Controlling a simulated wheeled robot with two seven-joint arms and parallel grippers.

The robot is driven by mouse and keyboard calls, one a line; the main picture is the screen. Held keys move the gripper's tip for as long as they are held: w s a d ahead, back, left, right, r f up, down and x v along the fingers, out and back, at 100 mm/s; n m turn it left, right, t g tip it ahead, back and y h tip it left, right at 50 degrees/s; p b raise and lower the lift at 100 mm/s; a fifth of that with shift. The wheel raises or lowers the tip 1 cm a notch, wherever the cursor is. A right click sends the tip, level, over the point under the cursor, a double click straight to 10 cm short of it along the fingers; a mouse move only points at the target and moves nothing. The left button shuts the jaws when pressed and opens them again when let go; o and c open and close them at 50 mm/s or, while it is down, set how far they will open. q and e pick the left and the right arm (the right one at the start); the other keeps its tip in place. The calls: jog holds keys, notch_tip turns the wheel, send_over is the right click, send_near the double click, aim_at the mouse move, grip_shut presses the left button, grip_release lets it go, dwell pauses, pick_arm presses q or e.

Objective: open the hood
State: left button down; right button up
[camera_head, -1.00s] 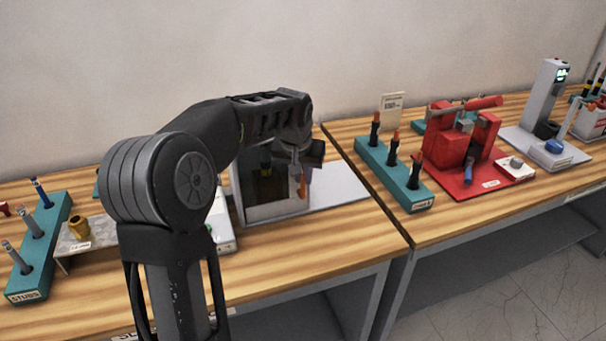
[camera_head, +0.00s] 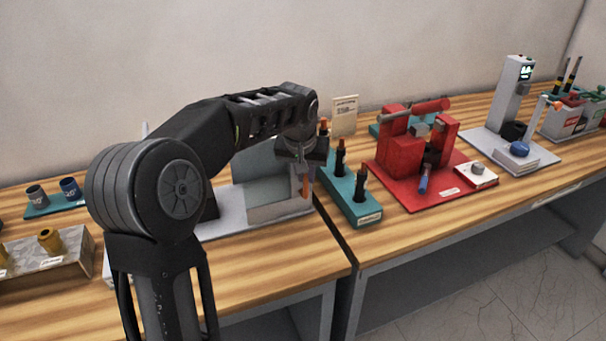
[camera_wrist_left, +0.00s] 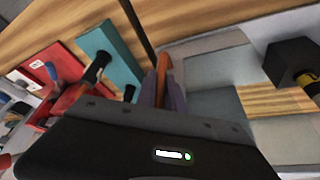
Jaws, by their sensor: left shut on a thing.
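The hood (camera_head: 278,212) is a grey box-like cover with pale, see-through panels. It stands at the right end of a light grey base plate (camera_head: 228,222) on the wooden bench. My left gripper (camera_head: 303,172) is at the hood's right front and shut on its upright orange handle (camera_head: 306,186). In the left wrist view the gripper fingers (camera_wrist_left: 162,95) close around the orange handle (camera_wrist_left: 163,66). A black block (camera_wrist_left: 288,62) with a yellow-marked part stands clear of the hood. In the head view my arm hides most of it. My right gripper is not in view.
A teal rack (camera_head: 348,198) with black, orange-tipped tools stands close to the right of the hood, across the bench gap. A red fixture (camera_head: 405,160) is further right. A grey stand (camera_head: 52,258) with brass parts is at the left.

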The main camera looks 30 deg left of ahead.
pick_arm(q)
jog(key=shift+r, duration=0.1)
jog(key=c, duration=1.7)
grip_release()
jog(key=b+v, duration=0.1)
jog(key=v, duration=0.6)
jog(key=shift+s+r, duration=0.15)
jog(key=shift+r, duration=0.2)
